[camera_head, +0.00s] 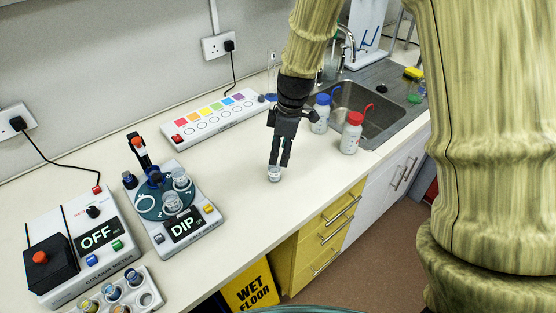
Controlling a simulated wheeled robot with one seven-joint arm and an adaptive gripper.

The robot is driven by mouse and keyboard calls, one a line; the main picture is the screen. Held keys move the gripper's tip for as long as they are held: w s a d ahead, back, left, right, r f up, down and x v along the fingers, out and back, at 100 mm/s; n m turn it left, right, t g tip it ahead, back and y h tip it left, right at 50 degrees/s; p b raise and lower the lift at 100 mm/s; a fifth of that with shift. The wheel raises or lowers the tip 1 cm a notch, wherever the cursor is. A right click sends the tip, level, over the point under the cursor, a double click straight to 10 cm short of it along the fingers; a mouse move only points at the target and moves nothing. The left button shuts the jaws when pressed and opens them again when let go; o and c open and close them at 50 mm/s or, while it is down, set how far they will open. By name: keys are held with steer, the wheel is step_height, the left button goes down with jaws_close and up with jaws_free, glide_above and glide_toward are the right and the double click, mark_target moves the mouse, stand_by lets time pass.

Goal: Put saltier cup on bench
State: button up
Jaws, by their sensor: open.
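A small clear cup (274,174) stands upright on the white bench (318,186). My gripper (279,163) points down right over this cup, its fingertips at the cup's rim; it is open, and whether the fingers touch the cup is too small to tell. Another clear cup (171,203) and a further cup (180,179) sit on the round teal plate of a device (187,228) whose display reads DIP. Nothing visible marks which cup is saltier.
A colour meter (78,248) reading OFF and a rack (146,299) of small cups are at lower left. A colour-chart strip (212,117) lies behind. Red-capped (352,133) and blue-capped (320,114) bottles stand by the sink (372,104). Bench front is clear.

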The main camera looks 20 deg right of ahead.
steer(key=shift+s+d+r, duration=0.1)
steer(key=shift+d+r, duration=0.05)
steer(key=shift+r, duration=0.7)
steer(key=shift+s+d+r, duration=0.1)
steer(key=shift+r, duration=0.7)
